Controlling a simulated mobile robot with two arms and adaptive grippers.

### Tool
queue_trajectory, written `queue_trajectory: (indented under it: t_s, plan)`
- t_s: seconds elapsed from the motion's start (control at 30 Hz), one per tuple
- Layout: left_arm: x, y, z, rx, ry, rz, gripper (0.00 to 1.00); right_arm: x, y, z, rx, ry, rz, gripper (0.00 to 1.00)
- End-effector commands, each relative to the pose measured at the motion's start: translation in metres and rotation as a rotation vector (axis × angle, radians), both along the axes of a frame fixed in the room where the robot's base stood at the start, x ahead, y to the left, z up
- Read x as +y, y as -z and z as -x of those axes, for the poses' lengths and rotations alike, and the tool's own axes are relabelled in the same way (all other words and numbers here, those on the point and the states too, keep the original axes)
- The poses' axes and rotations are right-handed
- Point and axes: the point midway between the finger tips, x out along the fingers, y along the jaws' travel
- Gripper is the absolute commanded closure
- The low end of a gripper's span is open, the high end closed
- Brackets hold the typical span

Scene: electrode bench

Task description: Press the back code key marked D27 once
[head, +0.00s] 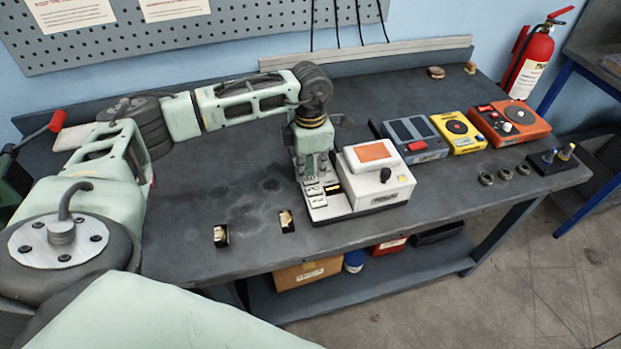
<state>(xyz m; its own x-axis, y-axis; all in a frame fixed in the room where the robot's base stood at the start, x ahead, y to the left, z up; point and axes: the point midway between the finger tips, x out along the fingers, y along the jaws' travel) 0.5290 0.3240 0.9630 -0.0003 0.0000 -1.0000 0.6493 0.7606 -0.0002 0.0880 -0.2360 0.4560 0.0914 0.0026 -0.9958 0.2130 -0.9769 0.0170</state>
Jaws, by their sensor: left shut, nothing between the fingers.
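A white device (377,174) with an orange screen and a black knob stands near the front middle of the bench. A white key panel (325,212) with small marked keys adjoins its left side. My left gripper (312,178) points down over the back part of this panel, shut and empty. It hides the back keys, and I cannot tell whether its tips touch one. The key markings are too small to read, so I cannot make out D27. My right gripper is not in view.
Blue-grey (414,139), yellow (458,132) and orange (508,123) devices stand to the right. Several dark rings (504,174) lie near the front right edge. Two small dark items (221,236) lie at the front left. The bench middle-left is bare.

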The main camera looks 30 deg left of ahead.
Motion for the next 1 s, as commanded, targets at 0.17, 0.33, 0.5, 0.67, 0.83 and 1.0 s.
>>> queue_trajectory:
  t_s: [0.17,0.33,0.5,0.67,0.83,1.0]
  plan:
    - [0.000,0.004,0.000,0.000,0.000,0.000,1.00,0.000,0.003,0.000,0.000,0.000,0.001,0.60]
    - [0.000,0.006,0.000,0.000,0.000,0.000,1.00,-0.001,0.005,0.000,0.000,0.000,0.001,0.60]
    - [0.000,0.009,0.000,0.000,0.000,0.000,1.00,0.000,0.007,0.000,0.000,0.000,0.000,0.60]
    - [0.000,0.011,0.000,0.000,0.000,0.000,1.00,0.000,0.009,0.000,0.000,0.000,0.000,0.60]
    - [0.000,0.010,0.000,0.000,0.000,0.000,1.00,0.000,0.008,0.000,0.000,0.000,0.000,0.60]
    - [0.000,0.000,0.000,-0.001,0.000,0.001,1.00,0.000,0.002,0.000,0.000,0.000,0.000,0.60]
